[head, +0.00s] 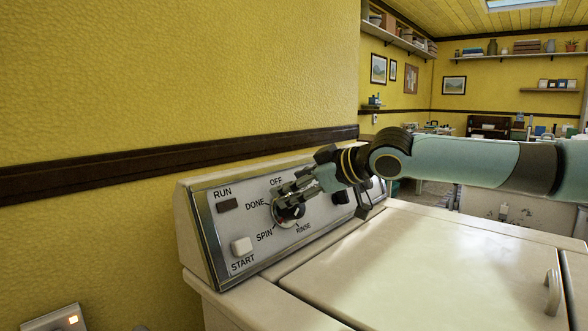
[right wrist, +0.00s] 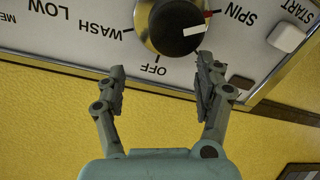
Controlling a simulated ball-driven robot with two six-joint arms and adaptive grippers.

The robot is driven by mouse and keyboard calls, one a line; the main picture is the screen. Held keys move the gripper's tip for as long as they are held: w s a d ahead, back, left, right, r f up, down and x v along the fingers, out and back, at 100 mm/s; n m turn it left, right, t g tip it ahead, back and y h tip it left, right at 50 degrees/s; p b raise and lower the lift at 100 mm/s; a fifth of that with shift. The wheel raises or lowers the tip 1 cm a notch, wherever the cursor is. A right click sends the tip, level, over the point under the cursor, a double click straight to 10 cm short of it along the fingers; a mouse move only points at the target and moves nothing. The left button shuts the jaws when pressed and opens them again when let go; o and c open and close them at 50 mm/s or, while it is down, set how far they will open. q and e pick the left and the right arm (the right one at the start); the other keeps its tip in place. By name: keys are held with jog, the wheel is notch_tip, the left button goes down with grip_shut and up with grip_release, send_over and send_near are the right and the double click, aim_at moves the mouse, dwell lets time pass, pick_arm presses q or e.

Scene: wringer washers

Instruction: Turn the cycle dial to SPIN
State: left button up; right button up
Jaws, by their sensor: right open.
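The round dark cycle dial (head: 289,213) sits on the washer's slanted silver control panel (head: 262,238), with OFF, DONE, SPIN and RINSE around it. In the right wrist view the dial (right wrist: 165,28) shows a white and red mark on its right side, towards the SPIN label (right wrist: 238,14); I cannot tell exactly which label it meets. My right gripper (head: 305,183) is at the dial's upper side. In the wrist view my right gripper (right wrist: 163,70) is open and empty, its fingertips just short of the dial. One finger seems to cover the DONE label. My left gripper is not in view.
The white START button (head: 241,246) and dark RUN lamp (head: 228,204) are left of the dial. The washer's cream lid (head: 400,265) with a handle (head: 552,292) lies flat in front. The yellow wall (head: 180,80) rises close behind the panel.

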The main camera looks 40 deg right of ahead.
notch_tip(320, 180, up, 5)
jog(key=shift+r, duration=0.15)
jog(key=shift+a, duration=0.1)
dwell(0.6)
